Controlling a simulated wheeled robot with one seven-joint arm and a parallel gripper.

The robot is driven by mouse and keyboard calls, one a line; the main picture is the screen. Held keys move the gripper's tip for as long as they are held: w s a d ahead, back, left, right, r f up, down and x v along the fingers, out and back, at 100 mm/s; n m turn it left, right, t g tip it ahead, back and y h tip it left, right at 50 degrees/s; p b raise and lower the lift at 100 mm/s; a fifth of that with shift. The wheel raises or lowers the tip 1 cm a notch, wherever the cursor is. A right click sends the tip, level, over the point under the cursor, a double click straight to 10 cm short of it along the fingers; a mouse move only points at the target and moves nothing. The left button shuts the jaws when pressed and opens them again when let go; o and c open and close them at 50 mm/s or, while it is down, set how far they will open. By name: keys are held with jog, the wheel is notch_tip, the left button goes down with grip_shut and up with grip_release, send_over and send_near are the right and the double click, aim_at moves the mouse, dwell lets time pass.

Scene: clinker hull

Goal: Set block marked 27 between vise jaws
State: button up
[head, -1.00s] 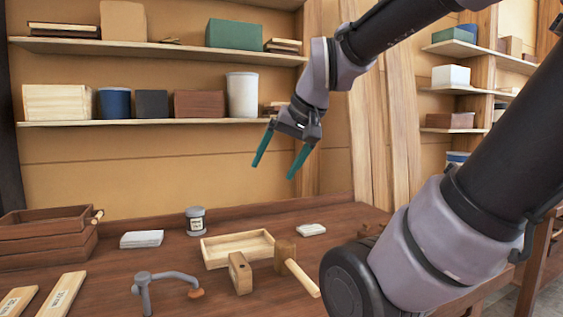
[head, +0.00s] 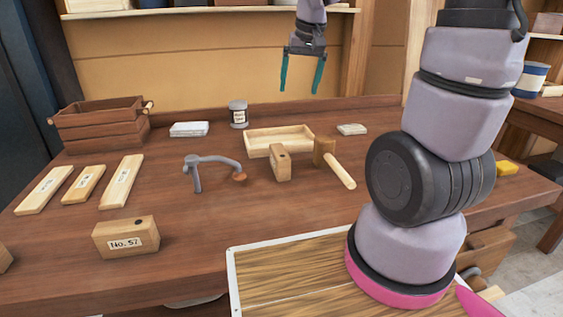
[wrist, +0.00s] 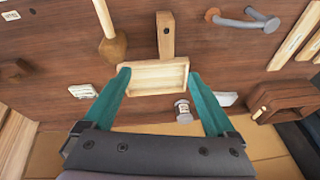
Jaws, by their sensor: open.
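I cannot read the number 27 on any block. A light wooden block (head: 126,240) at the front left of the bench has a label that seems to read No. 52. A second block (head: 5,259) is cut off at the left edge. A block with a dark hole (head: 280,164) stands by the tray, no number readable; it also shows in the wrist view (wrist: 166,36). I cannot make out the vise jaws. My gripper (head: 300,86) is open and empty, high above the back of the bench. In the wrist view its teal fingers (wrist: 158,78) frame the tray from above.
On the bench are a shallow wooden tray (head: 258,152), a mallet (head: 338,172), a grey holdfast (head: 213,163), a jar (head: 238,116), several labelled strips (head: 84,183) and a slatted crate (head: 100,128). A shelf (head: 200,11) runs behind. Bare bench lies at centre front.

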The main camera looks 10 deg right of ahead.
jog(key=w+a+f+n+g, duration=0.1)
jog(key=w+f, duration=0.2)
jog(key=f, duration=0.3)
jog(key=w+a+f+g, duration=0.1)
jog(key=w+f, duration=0.2)
jog(key=f, duration=0.2)
send_over(280, 151)
jog(key=s, duration=0.1)
jog(key=shift+n+h, duration=0.3)
jog(key=shift+n, duration=0.1)
jog(key=f, duration=0.8)
jog(key=shift+s+d, duration=0.1)
jog(key=shift+d, duration=0.15)
jog(key=f, duration=0.1)
jog(key=w+f, duration=0.1)
jog(key=f, duration=0.3)
jog(key=shift+w+a+f, duration=0.2)
jog(key=shift+w+a, duration=0.05)
jog(key=shift+a, duration=0.05)
grip_shut()
